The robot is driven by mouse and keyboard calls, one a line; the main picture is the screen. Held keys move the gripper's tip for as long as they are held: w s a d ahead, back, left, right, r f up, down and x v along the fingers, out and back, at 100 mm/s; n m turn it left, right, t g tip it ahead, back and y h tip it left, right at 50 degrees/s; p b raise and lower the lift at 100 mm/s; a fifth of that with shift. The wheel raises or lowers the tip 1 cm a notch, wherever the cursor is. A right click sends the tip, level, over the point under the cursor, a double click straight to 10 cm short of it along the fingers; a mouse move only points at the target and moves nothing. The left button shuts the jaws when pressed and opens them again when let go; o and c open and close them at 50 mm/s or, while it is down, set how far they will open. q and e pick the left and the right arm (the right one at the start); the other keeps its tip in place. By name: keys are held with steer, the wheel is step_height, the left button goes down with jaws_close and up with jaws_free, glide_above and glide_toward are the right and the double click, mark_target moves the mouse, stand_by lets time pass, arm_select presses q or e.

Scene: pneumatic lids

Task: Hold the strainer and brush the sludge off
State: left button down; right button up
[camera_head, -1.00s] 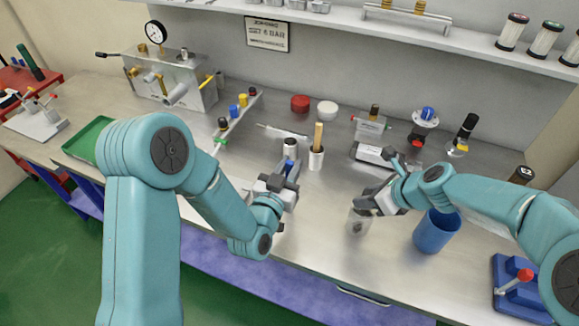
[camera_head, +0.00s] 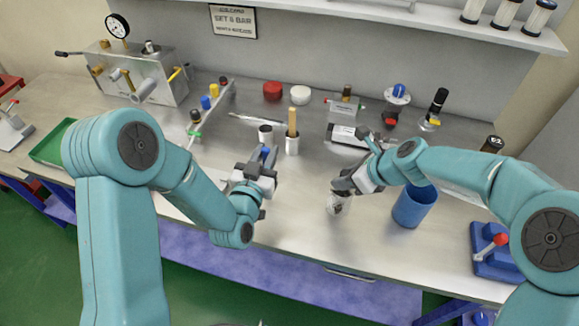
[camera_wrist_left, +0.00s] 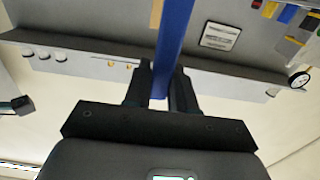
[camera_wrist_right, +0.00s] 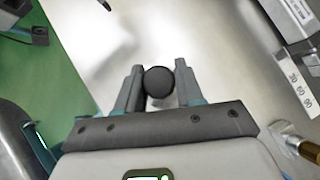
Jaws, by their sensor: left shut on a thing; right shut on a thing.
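My left gripper (camera_head: 262,172) is shut on a slim blue handle, probably the brush (camera_wrist_left: 171,45), which stands up between its fingers in the left wrist view. The brush's bristles are not clearly visible. My right gripper (camera_head: 345,187) is shut on the strainer (camera_head: 338,204), a small greyish mesh piece hanging below its fingers over the bench front. In the right wrist view a dark round end (camera_wrist_right: 159,82) sits between the fingertips. The two grippers are apart, with bare bench between them. Sludge on the strainer is too small to tell.
A blue cup (camera_head: 413,208) stands close right of the strainer. A white cup holding a wooden-handled tool (camera_head: 292,146) and a dark-topped white container (camera_head: 265,135) stand behind my left gripper. A blue lever device (camera_head: 492,254) is at the right. The bench front middle is clear.

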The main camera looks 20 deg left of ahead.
arm_select(q)
steer(key=shift+m, duration=0.3)
stand_by(0.5)
steer(key=shift+d+f+m, duration=0.1)
steer(key=shift+m, duration=0.2)
steer(key=s+d+m+g+h, duration=0.3)
steer(key=d+m+h, duration=0.3)
steer(key=d+m, duration=0.1)
steer(key=s+d+m+g+h, duration=0.2)
steer(key=s+d+m+h, duration=0.1)
steer(key=d+m+h, duration=0.35)
steer(key=s+d+f+m+g+h, duration=0.2)
steer(key=s+d+m+g+h, duration=0.1)
steer(key=s+m+g, duration=0.4)
steer(key=s+d+f+m+g+h, duration=0.25)
steer(key=s+m+g, duration=0.35)
steer(key=s, duration=0.3)
steer(key=shift+w+f+m, duration=0.1)
steer(key=shift+w+m, duration=0.45)
steer(key=shift+w, duration=0.9)
steer(key=shift+w+f+m, duration=0.1)
steer(key=shift+w+m, duration=0.4)
steer(key=shift+w, duration=0.95)
steer(key=shift+w, duration=0.55)
